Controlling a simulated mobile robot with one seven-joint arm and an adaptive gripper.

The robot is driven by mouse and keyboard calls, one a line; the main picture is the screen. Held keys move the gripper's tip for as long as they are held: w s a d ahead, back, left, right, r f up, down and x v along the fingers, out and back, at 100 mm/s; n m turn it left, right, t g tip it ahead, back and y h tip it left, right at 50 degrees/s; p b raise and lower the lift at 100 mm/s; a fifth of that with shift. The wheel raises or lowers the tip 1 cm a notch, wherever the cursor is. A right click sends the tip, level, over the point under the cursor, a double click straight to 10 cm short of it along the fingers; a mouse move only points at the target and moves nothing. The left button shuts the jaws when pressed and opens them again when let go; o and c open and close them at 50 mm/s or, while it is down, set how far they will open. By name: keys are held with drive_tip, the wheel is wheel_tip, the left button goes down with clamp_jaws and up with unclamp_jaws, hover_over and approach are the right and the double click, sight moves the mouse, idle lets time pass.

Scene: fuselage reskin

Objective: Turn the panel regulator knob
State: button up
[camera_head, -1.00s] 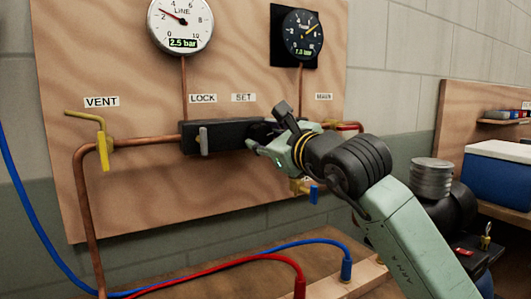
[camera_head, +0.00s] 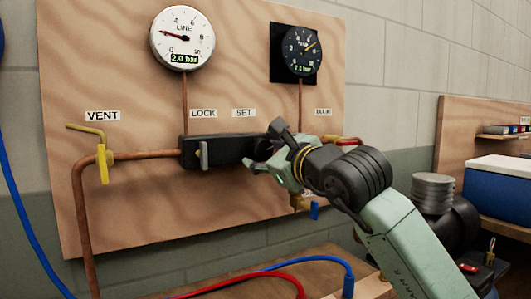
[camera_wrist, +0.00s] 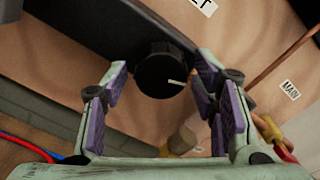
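The black panel regulator knob (camera_wrist: 160,74) sits on the dark regulator body (camera_head: 222,151), under the SET label (camera_head: 243,113). A white mark on the knob points right in the wrist view. My gripper (camera_wrist: 160,82) is open, with its purple-padded fingers on either side of the knob and visible gaps to it. In the head view my gripper (camera_head: 264,148) is at the right end of the regulator body and hides the knob. The LINE gauge (camera_head: 182,38) reads 2.0 bar.
A yellow vent valve (camera_head: 103,165) and copper pipe (camera_head: 77,200) are at the left. The dark gauge (camera_head: 301,43) is above right. A yellow fitting with a red handle (camera_wrist: 270,132) is near my right finger. Blue (camera_head: 310,259) and red hoses (camera_head: 260,278) run below.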

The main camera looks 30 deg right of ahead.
drive_tip(key=shift+o, duration=0.3)
drive_tip(key=s, duration=1.2)
drive_tip(key=shift+a, duration=0.35)
